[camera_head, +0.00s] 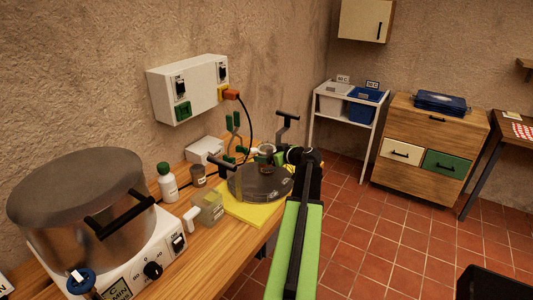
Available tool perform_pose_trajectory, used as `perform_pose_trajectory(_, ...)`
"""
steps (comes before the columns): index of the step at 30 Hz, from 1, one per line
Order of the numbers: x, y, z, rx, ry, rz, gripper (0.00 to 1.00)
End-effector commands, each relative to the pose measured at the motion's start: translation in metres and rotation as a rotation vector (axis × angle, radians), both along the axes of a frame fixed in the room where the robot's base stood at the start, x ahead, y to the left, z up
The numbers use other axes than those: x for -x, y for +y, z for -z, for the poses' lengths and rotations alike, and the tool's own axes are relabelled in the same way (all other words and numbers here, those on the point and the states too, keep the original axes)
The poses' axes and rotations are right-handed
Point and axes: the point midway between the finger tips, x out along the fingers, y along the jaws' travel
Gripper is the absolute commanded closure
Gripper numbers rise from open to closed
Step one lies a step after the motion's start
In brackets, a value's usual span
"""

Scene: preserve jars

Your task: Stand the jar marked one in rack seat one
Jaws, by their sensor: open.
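A round grey rack (258,186) lies on a yellow mat (235,211) on the wooden worktop, with dark T-shaped handles rising at its sides. A small dark jar (266,164) stands at the rack's back part. I cannot read any mark on it or any seat number. My gripper (277,157) is at the far right of the rack, beside this jar and partly hidden by my wrist. It is open; whether its fingers are around the jar is too small to tell.
A large steel pot (82,205) on a white control unit (130,262) fills the left. Green-tipped tongs (236,136) rise behind the rack. A wall box (188,88) hangs above.

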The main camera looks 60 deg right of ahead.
Motion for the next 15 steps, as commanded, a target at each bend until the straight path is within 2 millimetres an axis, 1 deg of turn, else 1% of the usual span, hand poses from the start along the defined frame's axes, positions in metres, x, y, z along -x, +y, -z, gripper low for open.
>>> perform_pose_trajectory(1, 0.013, 0.006, -0.011, 0.0, 0.0, 0.003, 0.1)
perform_pose_trajectory(3, 0.03, 0.011, -0.018, 0.0, 0.0, 0.003, 0.1)
perform_pose_trajectory(6, 0.052, 0.018, -0.028, 0.0, -0.001, 0.004, 0.1)
perform_pose_trajectory(9, 0.069, 0.023, -0.034, 0.001, -0.001, 0.003, 0.1)
perform_pose_trajectory(12, 0.081, 0.027, -0.038, 0.0, 0.0, 0.001, 0.1)
perform_pose_trajectory(15, 0.087, 0.028, -0.039, 0.001, -0.001, 0.001, 0.1)
